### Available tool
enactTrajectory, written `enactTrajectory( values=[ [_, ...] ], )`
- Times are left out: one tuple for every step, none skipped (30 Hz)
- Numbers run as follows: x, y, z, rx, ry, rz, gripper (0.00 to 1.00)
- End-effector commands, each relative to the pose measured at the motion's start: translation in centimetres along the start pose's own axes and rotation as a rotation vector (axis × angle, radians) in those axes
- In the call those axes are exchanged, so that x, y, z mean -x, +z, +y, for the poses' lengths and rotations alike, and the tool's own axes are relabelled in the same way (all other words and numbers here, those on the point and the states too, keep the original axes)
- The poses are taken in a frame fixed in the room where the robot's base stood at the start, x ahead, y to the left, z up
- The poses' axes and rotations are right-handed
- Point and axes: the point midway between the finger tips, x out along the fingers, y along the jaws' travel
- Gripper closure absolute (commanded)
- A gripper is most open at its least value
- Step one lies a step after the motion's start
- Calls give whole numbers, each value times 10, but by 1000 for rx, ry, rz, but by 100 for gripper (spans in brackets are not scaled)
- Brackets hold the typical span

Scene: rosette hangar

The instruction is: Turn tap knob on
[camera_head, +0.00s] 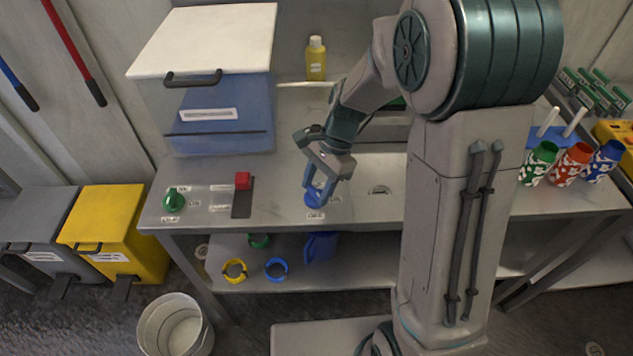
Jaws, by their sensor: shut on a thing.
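A blue knob (313,197) sits on the metal bench top, with a small white label in front of it. My gripper (318,188) points down at it from above, its fingers closed around the knob and partly hiding it. A green knob (174,200) stands at the left end of the same bench, with small labels around it. The label text is too small to read, so I cannot tell which way the blue knob is turned.
A red-handled lever (242,182) stands between the knobs. A blue bin with a white lid (205,40) and a yellow bottle (316,60) are behind. Patterned cups (570,166) stand at right. Coloured rings (235,270) lie on the lower shelf; a bucket (176,328) is below.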

Motion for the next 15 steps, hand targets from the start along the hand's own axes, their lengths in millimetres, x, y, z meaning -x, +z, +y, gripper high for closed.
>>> enactTrajectory(
  values=[
    [2, 0, -1, 39, 15, 0, 77],
    [2, 0, -1, 65, 27, 0, 77],
    [2, 0, -1, 101, 42, 0, 77],
    [2, 1, -2, 128, 52, 0, 77],
    [2, 1, -2, 154, 63, 1, 77],
    [2, 1, -2, 190, 77, 0, 77],
    [2, 1, -2, 215, 89, 0, 77],
    [2, 1, -2, 242, 100, 0, 77],
    [2, 1, -3, 277, 113, 0, 77],
    [2, 1, -3, 303, 124, 1, 77],
    [2, 1, -3, 330, 135, 1, 77],
    [2, 1, -3, 365, 150, 0, 77],
    [2, 1, -3, 391, 161, 0, 77],
    [2, 1, -4, 418, 172, 0, 77],
    [2, 1, -4, 452, 185, 1, 77]
  ],
)
